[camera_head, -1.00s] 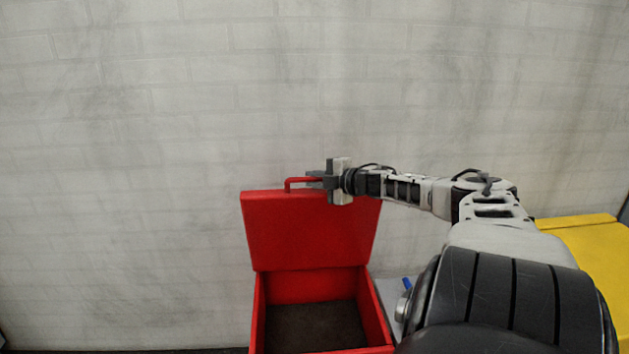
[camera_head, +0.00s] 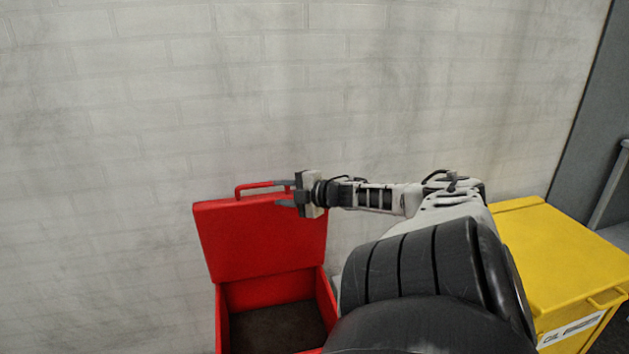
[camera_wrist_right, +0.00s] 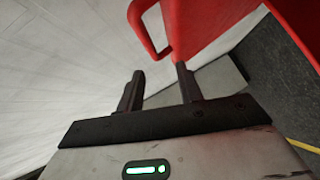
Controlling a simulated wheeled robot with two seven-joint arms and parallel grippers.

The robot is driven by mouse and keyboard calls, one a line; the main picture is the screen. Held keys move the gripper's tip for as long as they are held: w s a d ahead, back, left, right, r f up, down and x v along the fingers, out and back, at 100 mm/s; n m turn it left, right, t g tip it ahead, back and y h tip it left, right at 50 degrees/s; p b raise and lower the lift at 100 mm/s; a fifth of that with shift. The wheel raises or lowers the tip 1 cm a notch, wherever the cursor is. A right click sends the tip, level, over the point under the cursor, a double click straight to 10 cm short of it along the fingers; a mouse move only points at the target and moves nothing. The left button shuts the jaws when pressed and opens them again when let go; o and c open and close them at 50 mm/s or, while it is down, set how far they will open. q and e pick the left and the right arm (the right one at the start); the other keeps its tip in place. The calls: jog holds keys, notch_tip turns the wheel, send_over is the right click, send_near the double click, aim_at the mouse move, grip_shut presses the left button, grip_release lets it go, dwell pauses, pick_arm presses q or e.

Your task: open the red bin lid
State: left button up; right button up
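The red bin (camera_head: 222,318) stands below centre in the head view, its dark inside showing. Its red lid (camera_head: 262,238) is raised, standing steeply up at the back. The lid's red handle (camera_head: 240,189) is on its top edge and also shows in the right wrist view (camera_wrist_right: 146,28). My right gripper (camera_head: 283,193) is at the right end of the handle. Its two fingers (camera_wrist_right: 158,85) are apart with nothing gripped between them; the handle lies just beyond their tips. My left gripper is in no view.
A yellow bin (camera_head: 550,255) with a closed lid stands at the right, behind my right arm. A pale brick wall (camera_head: 120,120) is close behind the red bin. A grey panel (camera_head: 590,150) stands at the far right.

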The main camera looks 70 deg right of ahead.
jog(key=p+v, duration=0.1)
jog(key=v, duration=0.8)
jog(key=shift+s, duration=0.3)
